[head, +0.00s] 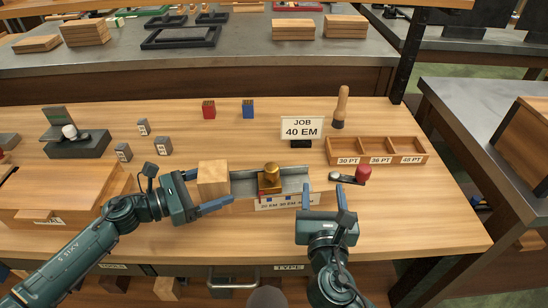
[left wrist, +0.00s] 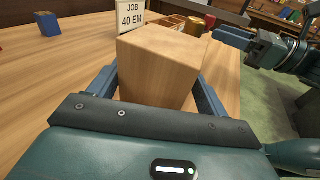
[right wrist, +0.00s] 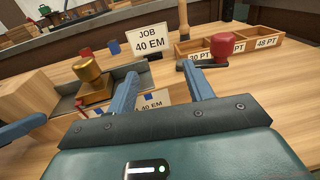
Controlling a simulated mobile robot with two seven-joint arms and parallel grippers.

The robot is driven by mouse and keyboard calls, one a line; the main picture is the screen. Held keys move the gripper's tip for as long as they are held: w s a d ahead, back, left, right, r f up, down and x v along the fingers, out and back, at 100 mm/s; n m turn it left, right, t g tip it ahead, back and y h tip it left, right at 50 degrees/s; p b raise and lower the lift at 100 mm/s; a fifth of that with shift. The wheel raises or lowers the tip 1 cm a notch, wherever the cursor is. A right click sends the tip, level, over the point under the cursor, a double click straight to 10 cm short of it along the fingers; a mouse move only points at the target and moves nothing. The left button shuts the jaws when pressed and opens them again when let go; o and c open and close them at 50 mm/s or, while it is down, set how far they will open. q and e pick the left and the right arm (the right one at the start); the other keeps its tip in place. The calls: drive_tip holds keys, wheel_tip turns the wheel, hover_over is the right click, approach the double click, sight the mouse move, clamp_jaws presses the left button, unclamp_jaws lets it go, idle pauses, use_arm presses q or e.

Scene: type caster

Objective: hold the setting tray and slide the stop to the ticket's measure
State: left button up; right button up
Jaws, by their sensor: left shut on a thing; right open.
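The setting tray (head: 294,185) lies on the bench, a grey channel with a wooden block (head: 213,178) at its left end. A scale strip (head: 290,202) runs along its front, partly legible. The brass-knobbed stop (head: 271,178) sits in the channel near its middle. The ticket (head: 301,128) reads "JOB 40 EM" and stands behind the tray. My left gripper (head: 213,204) is shut on the wooden block, which also shows in the left wrist view (left wrist: 165,65). My right gripper (head: 324,190) is open and empty, in front of the tray's right end; the stop (right wrist: 92,80) is left of its fingers.
A red-knobbed tool (head: 362,174) lies right of the tray. A compartment box (head: 377,151) labelled 30, 36 and 48 PT stands behind it. A wooden-handled tool (head: 341,106), red (head: 208,109) and blue (head: 248,109) blocks stand at the back. The bench's right front is clear.

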sight(268, 165)
drive_tip(key=s+a+r+n+y, duration=0.1)
drive_tip(key=s+a+n+y, duration=0.2)
drive_tip(key=a+n+y, duration=0.35)
drive_tip(key=shift+m+g+y, duration=0.4)
drive_tip(key=shift+m+y, duration=0.35)
drive_tip(key=x, duration=1.1)
drive_tip(key=shift+w+a+r, duration=0.2)
drive_tip(key=shift+w+a, duration=0.05)
drive_tip(key=shift+a, duration=0.1)
drive_tip(key=shift+c, duration=0.2)
